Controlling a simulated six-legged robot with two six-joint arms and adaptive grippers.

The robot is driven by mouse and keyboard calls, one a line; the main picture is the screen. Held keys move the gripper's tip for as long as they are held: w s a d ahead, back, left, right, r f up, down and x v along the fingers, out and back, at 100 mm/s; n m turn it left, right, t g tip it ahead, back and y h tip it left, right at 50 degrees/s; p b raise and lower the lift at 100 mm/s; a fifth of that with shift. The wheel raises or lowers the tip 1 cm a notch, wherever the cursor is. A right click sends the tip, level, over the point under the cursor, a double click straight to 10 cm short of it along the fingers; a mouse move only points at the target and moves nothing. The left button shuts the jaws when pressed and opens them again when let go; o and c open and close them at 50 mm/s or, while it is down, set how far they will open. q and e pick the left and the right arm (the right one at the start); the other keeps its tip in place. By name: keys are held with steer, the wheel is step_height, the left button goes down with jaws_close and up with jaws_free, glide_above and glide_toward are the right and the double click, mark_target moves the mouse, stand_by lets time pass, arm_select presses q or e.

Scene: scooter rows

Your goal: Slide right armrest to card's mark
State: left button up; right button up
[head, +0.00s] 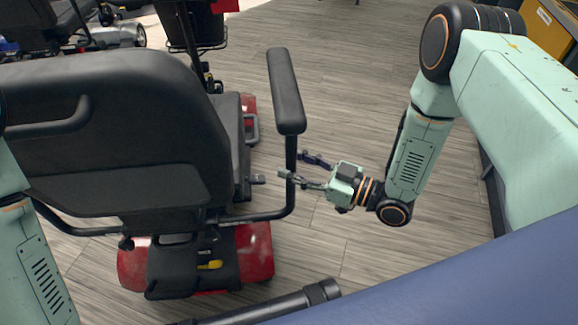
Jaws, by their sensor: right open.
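The scooter's right armrest (286,90) is a long black pad on a dark upright post (291,180), which bends at the bottom into a tube running under the black seat (110,135). My right gripper (303,169) comes in from the right, beside the post at about mid-height. Its fingers are apart, one near and one beyond; I cannot tell whether they touch the post. My left arm shows at the lower left edge, but its gripper is out of the picture. I cannot make out a card or a mark.
The red scooter base (253,252) is below the seat, with a yellow lever (209,265) at its rear. A black tube (265,306) lies at the front. Other scooters (112,37) stand at the upper left. Grey plank floor (330,90) is clear behind the armrest.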

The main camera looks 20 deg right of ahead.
steer(key=shift+w+a, duration=0.4)
steer(key=shift+a, duration=0.2)
steer(key=shift+c, duration=0.4)
jaws_close()
